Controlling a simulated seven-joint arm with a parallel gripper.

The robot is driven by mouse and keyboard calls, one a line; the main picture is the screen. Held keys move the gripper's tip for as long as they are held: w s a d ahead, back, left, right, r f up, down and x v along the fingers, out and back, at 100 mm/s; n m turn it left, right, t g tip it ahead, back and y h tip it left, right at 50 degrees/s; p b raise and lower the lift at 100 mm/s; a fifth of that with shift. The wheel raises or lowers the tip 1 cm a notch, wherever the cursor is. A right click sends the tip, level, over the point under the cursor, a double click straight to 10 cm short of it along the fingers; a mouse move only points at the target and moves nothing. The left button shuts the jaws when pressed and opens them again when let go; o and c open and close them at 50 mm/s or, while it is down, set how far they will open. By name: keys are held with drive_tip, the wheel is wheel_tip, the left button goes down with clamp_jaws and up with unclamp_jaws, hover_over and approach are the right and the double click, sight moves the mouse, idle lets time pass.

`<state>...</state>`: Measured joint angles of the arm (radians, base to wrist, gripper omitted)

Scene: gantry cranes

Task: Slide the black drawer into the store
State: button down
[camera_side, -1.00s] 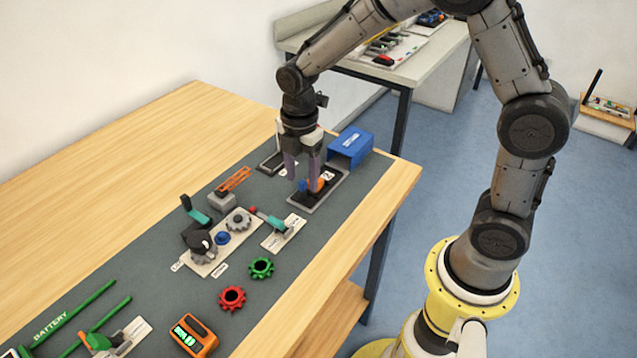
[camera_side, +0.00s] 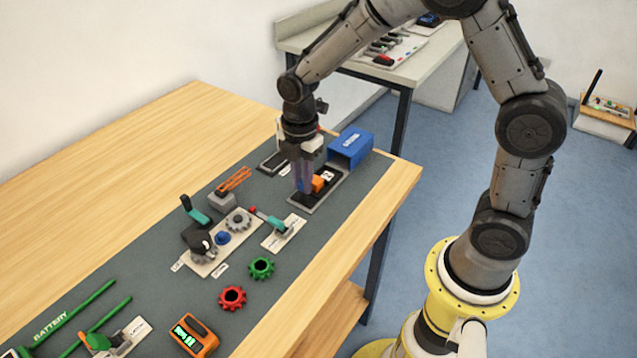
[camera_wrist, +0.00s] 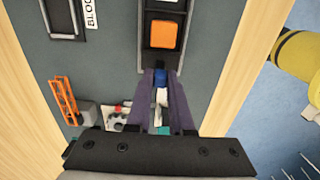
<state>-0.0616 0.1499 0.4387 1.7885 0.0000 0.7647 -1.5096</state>
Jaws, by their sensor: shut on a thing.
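The black drawer (camera_wrist: 163,55) lies in a grey-edged track on the mat and carries an orange block (camera_wrist: 163,34). The orange block also shows in the side view (camera_side: 317,183). The drawer's blue knob (camera_wrist: 160,77) is at its near end. My gripper (camera_side: 304,189) points down, with its purple fingers shut on this knob; they also show in the wrist view (camera_wrist: 160,84). The store, a blue box (camera_side: 350,148), stands at the far end of the track. The drawer is outside it. My fingers hide part of the drawer in the side view.
An orange rack (camera_side: 234,179) and a gear board (camera_side: 222,248) lie to the left of the track. A teal lever on a white plate (camera_side: 283,233) is nearby. Green (camera_side: 261,268) and red gears (camera_side: 232,298) lie nearer the front. The table's right edge is close to the track.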

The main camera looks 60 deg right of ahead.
sight(335, 149)
drive_tip(key=shift+w+d+r, duration=0.1)
drive_tip(key=shift+d, duration=6.4)
drive_tip(key=c, duration=0.7)
unclamp_jaws()
drive_tip(key=shift+a, duration=0.1)
wheel_tip(335, 149, up, 7)
drive_tip(key=shift+f, duration=0.1)
